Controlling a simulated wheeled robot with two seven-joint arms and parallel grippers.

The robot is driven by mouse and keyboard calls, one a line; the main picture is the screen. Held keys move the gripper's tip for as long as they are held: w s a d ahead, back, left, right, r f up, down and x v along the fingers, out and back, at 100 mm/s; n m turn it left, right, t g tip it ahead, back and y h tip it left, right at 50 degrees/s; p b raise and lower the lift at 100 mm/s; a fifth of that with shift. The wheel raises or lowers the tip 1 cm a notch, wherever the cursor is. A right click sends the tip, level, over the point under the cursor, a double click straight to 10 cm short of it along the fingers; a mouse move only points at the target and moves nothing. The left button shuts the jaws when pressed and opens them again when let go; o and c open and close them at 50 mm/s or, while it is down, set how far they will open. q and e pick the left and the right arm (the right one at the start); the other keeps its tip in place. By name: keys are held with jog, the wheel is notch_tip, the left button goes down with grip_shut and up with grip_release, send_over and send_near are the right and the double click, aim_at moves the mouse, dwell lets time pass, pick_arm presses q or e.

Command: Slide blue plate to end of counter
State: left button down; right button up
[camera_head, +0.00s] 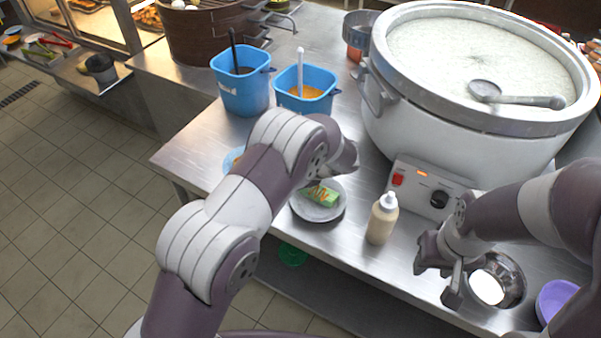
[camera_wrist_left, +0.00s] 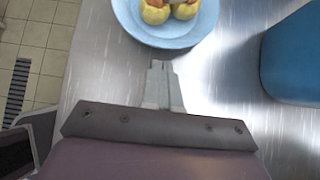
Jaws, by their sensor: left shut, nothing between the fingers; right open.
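The blue plate (camera_wrist_left: 150,37) is at the top of the left wrist view with round yellow food on it. In the head view only a sliver of the blue plate (camera_head: 231,160) shows beside my left arm, near the counter's left edge. My left gripper (camera_wrist_left: 162,66) is shut and empty. Its tips point at the plate's near rim, and I cannot tell whether they touch it. In the head view my left arm hides this gripper. My right gripper (camera_head: 437,283) is open and empty beside a metal bowl. The steel counter (camera_head: 190,150) carries the plate.
Blue tubs (camera_head: 244,92) and (camera_head: 305,103) stand behind the plate. A grey plate with a green packet (camera_head: 318,201), a sauce bottle (camera_head: 382,220), a large congee pot (camera_head: 450,110), a metal bowl (camera_head: 510,280) and a purple bowl (camera_head: 553,298) are to the right.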

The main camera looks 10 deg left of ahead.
pick_arm(q)
jog(key=shift+w+a, duration=0.25)
jog(key=shift+a, duration=0.55)
jog(key=w+a+b, duration=0.1)
jog(key=a, duration=0.1)
jog(key=w+a+b, duration=0.1)
jog(key=a, duration=0.2)
jog(key=w+a+b, duration=0.1)
jog(key=a, duration=0.2)
jog(key=shift+f, duration=0.25)
jog(key=w+a, duration=0.1)
jog(key=a, duration=0.2)
jog(key=w+a+b, duration=0.1)
jog(key=a, duration=0.2)
jog(key=w+a, duration=0.1)
jog(key=a, duration=0.2)
jog(key=shift+w+a+r, duration=0.15)
jog(key=shift+w+a, duration=0.1)
jog(key=shift+a, duration=0.1)
jog(key=shift+w+a+r, duration=0.1)
jog(key=shift+w+a, duration=0.05)
jog(key=shift+a, duration=0.2)
jog(key=shift+b, duration=0.3)
